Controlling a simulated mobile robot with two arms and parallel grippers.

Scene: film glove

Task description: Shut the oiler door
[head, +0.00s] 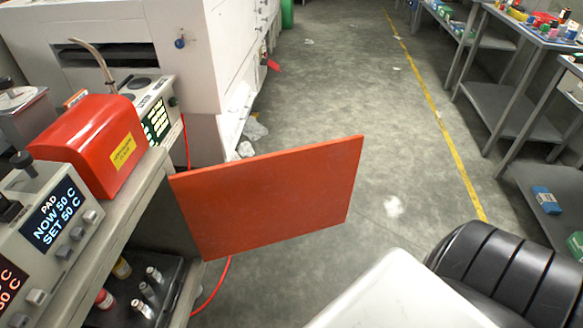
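The orange-red door panel (270,197) stands open in the middle of the head view. Its left edge is at the front of the grey cabinet (160,195), and the panel swings out to the right over the floor. The open front shows a dark inside with a black tray (118,316) holding several small bottles and metal fittings. Neither of my grippers is in view, and nothing visible touches the door.
A red box with a yellow label (85,140) and units with lit displays (55,215) sit on the cabinet top. A white machine (190,60) stands behind. A red hose (215,285) hangs below the door. Grey benches (520,100) line the right; the floor between is mostly clear.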

